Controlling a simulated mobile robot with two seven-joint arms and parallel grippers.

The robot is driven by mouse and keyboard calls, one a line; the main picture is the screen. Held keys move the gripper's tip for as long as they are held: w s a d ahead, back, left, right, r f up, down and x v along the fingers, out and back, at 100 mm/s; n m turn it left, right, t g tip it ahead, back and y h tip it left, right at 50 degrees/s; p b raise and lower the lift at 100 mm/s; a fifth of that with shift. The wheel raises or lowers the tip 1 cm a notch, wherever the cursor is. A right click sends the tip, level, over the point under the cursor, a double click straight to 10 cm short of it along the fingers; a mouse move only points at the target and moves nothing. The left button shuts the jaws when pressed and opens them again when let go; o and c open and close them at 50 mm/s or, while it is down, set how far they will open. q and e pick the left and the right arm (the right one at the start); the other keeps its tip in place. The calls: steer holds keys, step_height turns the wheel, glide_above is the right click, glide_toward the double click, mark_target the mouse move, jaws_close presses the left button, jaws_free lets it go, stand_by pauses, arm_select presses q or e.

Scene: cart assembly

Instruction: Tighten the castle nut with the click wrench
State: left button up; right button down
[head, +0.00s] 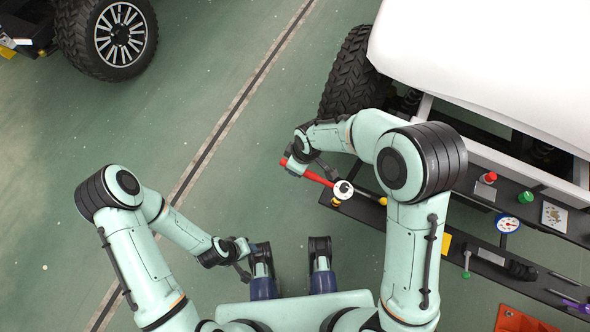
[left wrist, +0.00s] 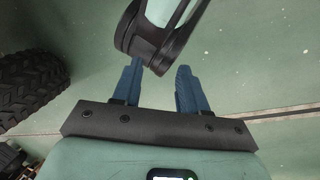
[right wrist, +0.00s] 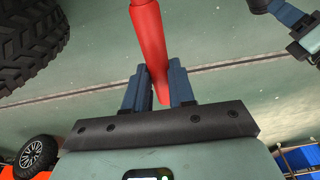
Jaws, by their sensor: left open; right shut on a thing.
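The click wrench has a red handle (head: 318,178) and a round pale head (head: 343,188) at the cart's front left corner, in the head view. My right gripper (head: 298,164) is shut on the outer end of the handle. The red handle also shows between the blue fingers in the right wrist view (right wrist: 149,45). I cannot make out the castle nut; the wrench head or my arm may cover it. My left gripper (head: 242,268) is open and empty, low and well away from the wrench. Its spread blue fingers show in the left wrist view (left wrist: 148,88).
The cart's white body (head: 480,50) and black tyre (head: 350,75) stand beyond my right arm. A dark rail carries a red knob (head: 489,178), a green knob (head: 526,197) and a gauge (head: 507,224). An orange tray (head: 515,320) lies lower right. The green floor (head: 240,130) is open.

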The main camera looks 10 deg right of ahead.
steer(key=shift+a+f, duration=0.25)
steer(key=shift+f, duration=0.1)
arm_select(q)
steer(key=shift+w+f, duration=0.2)
arm_select(e)
steer(key=shift+r, duration=0.1)
steer(key=shift+f, duration=0.3)
arm_select(q)
steer(key=shift+t+y, duration=0.3)
steer(key=shift+t, duration=0.4)
steer(key=w+f, duration=0.1)
steer(key=w+a+f+b, duration=0.2)
steer(key=w, duration=0.1)
arm_select(e)
step_height(320, 180, down, 4)
arm_select(q)
steer(key=shift+s+r, duration=0.1)
steer(key=shift+r, duration=0.1)
